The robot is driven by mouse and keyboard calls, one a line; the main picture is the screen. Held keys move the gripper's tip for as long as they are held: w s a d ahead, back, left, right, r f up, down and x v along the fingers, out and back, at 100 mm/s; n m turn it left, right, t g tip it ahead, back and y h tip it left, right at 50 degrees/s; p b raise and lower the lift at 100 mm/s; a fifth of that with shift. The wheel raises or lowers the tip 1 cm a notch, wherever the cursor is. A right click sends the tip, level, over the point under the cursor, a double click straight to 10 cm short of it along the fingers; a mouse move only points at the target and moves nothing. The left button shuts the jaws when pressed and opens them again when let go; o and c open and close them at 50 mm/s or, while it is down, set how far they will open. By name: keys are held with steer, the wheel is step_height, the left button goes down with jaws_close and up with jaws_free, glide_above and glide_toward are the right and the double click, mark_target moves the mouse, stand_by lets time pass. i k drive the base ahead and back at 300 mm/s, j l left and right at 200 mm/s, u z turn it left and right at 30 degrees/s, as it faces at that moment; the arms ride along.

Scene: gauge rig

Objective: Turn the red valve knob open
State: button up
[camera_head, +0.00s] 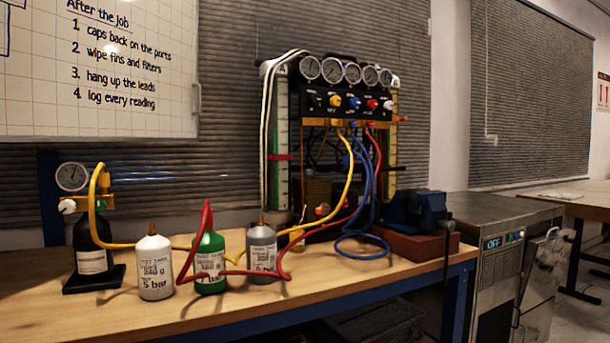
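The red valve knob (372,104) is small and round. It sits on the black front panel of the gauge rig (320,103), between a blue knob (354,103) on its left and a white knob (389,105) on its right. A yellow knob (335,100) is further left. Nothing covers the red knob. Its turn position is too small to tell. My gripper is not in this view.
Yellow, blue and red hoses hang below the panel and loop over the wooden bench (340,278). White (154,262), green (210,262) and grey (262,252) bottles stand at the front. A blue vise (420,208) stands right of the rig.

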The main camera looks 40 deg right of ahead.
mark_target(372, 104)
steer(key=z, duration=1.3)
